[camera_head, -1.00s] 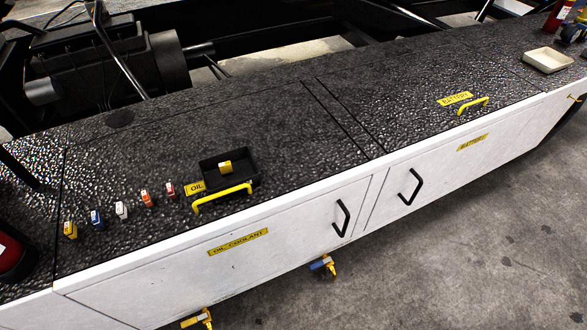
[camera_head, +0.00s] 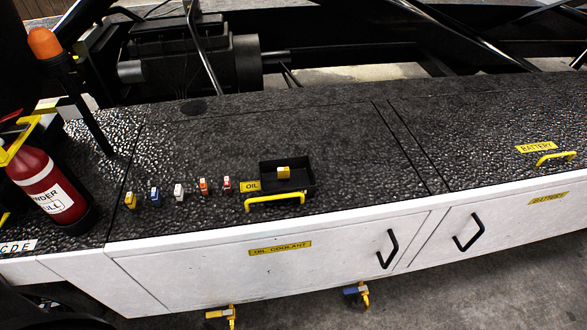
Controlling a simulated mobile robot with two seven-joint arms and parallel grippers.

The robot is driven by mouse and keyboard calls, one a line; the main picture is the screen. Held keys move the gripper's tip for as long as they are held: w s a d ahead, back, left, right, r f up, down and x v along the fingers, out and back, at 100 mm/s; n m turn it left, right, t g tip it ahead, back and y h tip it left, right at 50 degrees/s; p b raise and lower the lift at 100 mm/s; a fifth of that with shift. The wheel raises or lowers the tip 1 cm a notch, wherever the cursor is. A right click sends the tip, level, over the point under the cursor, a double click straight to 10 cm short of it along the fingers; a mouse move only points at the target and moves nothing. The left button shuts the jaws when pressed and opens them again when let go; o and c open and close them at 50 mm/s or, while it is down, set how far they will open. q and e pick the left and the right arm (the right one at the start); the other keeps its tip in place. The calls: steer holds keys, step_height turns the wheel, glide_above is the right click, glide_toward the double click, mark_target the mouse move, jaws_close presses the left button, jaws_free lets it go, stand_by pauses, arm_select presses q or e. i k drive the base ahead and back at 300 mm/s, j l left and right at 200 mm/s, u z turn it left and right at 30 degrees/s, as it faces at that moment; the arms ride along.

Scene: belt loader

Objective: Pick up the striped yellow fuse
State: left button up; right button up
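A small yellow fuse (camera_head: 130,200) stands at the left end of a row of fuses on the dark textured deck. Another yellow fuse (camera_head: 284,172) is in a small black tray (camera_head: 302,187) right of the row. Both are too small for me to tell which has stripes. Between them in the row are a blue fuse (camera_head: 155,195), a white fuse (camera_head: 179,191), an orange-red fuse (camera_head: 203,186) and a dark red fuse (camera_head: 227,185). Neither of my grippers is in view.
A red fire extinguisher (camera_head: 48,188) and an orange beacon (camera_head: 45,44) on a post stand at the left. A yellow handle (camera_head: 275,201) rises in front of the tray. White cabinet doors (camera_head: 200,268) with black handles face the front. Deck behind the fuses is clear.

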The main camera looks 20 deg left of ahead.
mark_target(131, 201)
steer(key=k+u, duration=0.15)
steer(key=u, duration=1.4)
